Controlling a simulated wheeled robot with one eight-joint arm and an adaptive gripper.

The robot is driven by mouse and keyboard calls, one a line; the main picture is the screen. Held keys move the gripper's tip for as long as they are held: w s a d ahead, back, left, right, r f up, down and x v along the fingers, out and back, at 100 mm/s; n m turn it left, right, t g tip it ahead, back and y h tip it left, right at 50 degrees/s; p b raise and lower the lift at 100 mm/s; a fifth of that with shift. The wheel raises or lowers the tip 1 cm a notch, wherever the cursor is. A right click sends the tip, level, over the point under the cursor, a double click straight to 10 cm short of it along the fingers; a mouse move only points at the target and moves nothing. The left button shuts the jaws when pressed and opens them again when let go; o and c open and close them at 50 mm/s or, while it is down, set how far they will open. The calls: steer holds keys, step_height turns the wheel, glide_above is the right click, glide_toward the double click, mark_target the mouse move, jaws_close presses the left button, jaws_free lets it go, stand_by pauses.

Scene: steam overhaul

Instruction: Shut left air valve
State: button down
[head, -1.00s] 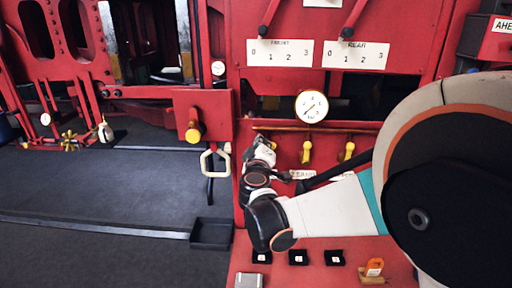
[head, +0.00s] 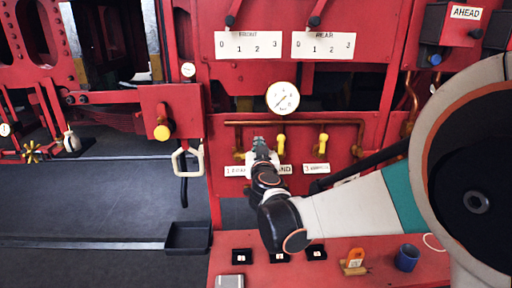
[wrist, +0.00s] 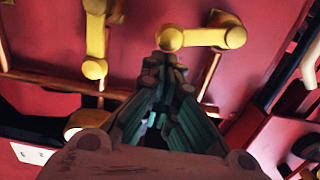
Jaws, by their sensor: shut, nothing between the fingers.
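Several small valves with yellow handles sit along a copper pipe on the red panel. The left air valve's brass body (head: 238,153) shows left of my gripper (head: 260,143) in the head view; its handle is mostly hidden. In the wrist view its yellow handle (wrist: 203,38) lies crosswise, with a round knob at its left end. My gripper (wrist: 166,68) is shut and empty, its fingertips close to that knob; I cannot tell whether they touch. The middle valve (head: 281,144) and right valve (head: 322,143) have handles hanging down.
A pressure gauge (head: 283,97) is above the pipe. A yellow-knobbed valve (head: 162,132) and a pale handle (head: 187,162) are to the left. A red shelf (head: 330,272) below holds small black boxes, an orange item (head: 355,258) and a blue mug (head: 406,257).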

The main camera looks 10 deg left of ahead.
steer(key=shift+w+d+f+m+b, duration=0.1)
steer(key=shift+d+f+m+b, duration=0.45)
steer(key=shift+f, duration=0.35)
